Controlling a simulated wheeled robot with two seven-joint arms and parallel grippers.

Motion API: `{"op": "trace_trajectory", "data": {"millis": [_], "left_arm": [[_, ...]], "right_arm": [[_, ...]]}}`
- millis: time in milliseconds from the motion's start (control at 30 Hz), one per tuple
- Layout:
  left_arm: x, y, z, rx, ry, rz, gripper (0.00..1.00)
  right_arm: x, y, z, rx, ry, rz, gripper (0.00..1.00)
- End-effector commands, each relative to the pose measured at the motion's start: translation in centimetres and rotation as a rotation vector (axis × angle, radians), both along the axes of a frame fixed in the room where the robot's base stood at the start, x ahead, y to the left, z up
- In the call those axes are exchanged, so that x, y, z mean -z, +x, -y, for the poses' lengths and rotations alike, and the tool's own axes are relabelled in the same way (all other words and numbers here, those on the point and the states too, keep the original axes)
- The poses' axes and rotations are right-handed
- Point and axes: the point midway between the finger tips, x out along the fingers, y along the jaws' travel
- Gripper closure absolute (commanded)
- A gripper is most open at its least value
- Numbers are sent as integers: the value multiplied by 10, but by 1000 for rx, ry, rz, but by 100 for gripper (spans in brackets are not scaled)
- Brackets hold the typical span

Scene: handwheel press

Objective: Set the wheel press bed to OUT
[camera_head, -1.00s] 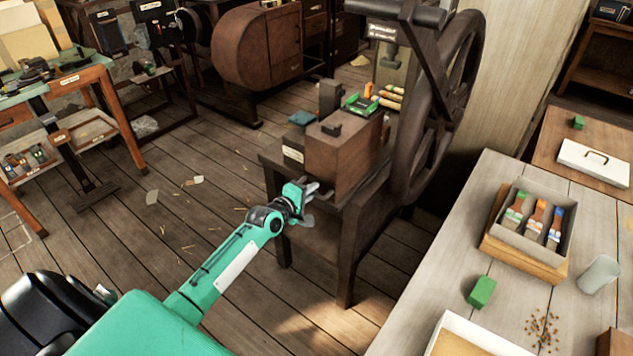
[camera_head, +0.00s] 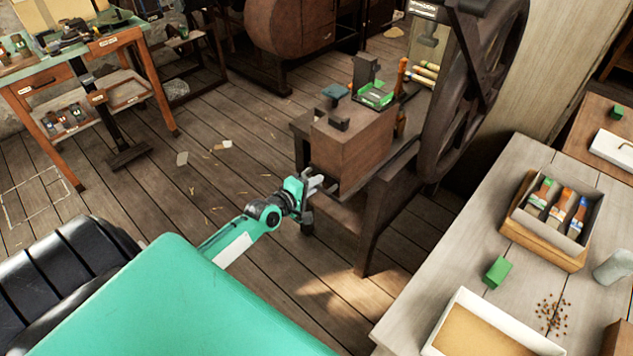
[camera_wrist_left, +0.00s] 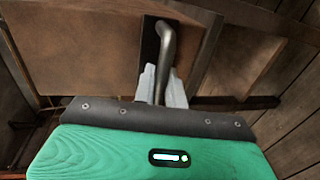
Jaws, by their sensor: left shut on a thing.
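The wheel press (camera_head: 438,150) is a dark frame with a large handwheel (camera_head: 478,95) in the head view. Its bed looks like the brown block (camera_head: 352,152) low on the press stand, sticking out toward me. My left gripper (camera_head: 318,186) is at the near lower face of this block. In the left wrist view, the gripper (camera_wrist_left: 162,85) is shut on a bent grey metal handle (camera_wrist_left: 166,42) fixed to a black plate on a brown panel. The handle's lower end is hidden between the fingers. My right gripper is not in view.
A pale table (camera_head: 440,255) stands at right with a box of brushes (camera_head: 548,212), a green block (camera_head: 497,271) and a shallow tray (camera_head: 490,335). A workbench (camera_head: 100,50) is at upper left. The wooden floor between is mostly clear.

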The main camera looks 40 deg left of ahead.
Motion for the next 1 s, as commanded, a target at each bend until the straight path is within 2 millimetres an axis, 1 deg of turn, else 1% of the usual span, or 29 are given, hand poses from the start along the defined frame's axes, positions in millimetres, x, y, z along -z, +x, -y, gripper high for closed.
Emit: {"op": "trace_trajectory", "data": {"millis": [33,333,367,400,433,767,867,1000], "left_arm": [[3,-2,1,2,1,-7,100],[5,-3,1,2,0,-11,100],[5,-3,1,2,0,-11,82],[5,-3,1,2,0,-11,74],[5,-3,1,2,0,-10,70],[2,-4,0,1,1,-6,70],[2,-11,-1,1,1,-7,70],[-2,-29,-3,1,1,-7,70]], "right_arm": [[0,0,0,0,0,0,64],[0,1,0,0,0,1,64],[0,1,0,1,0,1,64],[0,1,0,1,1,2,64],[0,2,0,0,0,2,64],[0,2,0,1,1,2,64],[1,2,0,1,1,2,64],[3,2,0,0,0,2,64]]}}
